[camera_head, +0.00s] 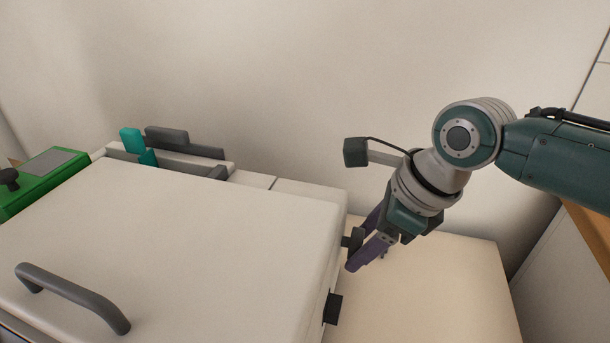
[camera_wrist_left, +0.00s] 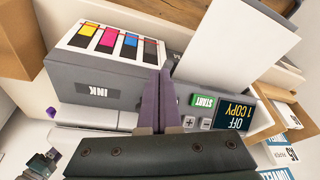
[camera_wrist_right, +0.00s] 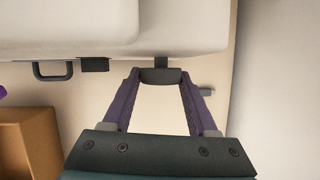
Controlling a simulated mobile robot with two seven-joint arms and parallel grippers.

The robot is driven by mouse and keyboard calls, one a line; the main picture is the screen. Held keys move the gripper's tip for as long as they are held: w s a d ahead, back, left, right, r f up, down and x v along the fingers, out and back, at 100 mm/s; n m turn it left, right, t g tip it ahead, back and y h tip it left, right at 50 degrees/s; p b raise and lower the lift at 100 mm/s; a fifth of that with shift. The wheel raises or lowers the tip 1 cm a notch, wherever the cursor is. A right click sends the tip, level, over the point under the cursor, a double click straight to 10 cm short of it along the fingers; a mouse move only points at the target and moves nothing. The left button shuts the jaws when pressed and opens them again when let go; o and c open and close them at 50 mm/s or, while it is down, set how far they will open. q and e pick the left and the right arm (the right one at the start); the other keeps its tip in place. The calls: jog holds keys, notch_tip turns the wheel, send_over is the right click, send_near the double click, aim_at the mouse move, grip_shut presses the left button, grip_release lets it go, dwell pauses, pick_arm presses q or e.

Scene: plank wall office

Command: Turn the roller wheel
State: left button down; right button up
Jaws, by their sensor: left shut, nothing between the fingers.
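The roller wheel (camera_head: 354,239) is a dark knob on the right side of the white copier body (camera_head: 190,235). It also shows in the right wrist view (camera_wrist_right: 160,76), close below the white body. My right gripper (camera_head: 361,247) has its purple fingers on either side of the wheel. In the right wrist view the fingertips (camera_wrist_right: 160,84) meet the wheel's two edges. My left gripper (camera_wrist_left: 160,76) is shut and empty in front of the ink unit. It is not seen in the head view.
A dark block (camera_head: 332,309) juts from the copier's side near the wheel. A grey handle (camera_head: 72,296) is on the copier's lid. The left wrist view shows the ink unit (camera_wrist_left: 95,88), a green START button (camera_wrist_left: 203,101) and a display (camera_wrist_left: 236,115). A wall stands behind.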

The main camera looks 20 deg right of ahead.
jog(key=c, duration=0.8)
jog(key=p, duration=0.4)
jog(key=t+h+p, duration=0.1)
jog(key=p, duration=0.3)
jog(key=shift+s+a+r+t, duration=0.2)
jog(key=shift+a+r+t, duration=0.05)
jog(key=shift+r+t, duration=0.1)
jog(key=shift+f+n+t+p, duration=0.15)
jog(key=shift+n+t+p, duration=0.15)
jog(key=shift+p, duration=0.3)
jog(key=t+h, duration=0.1)
jog(key=f+t+h, duration=0.1)
jog(key=t, duration=0.1)
jog(key=shift+s+n+b, duration=0.1)
jog(key=shift+n+b, duration=0.2)
jog(key=shift+n, duration=0.1)
jog(key=shift+d+r+t, duration=0.1)
jog(key=shift+t, duration=0.15)
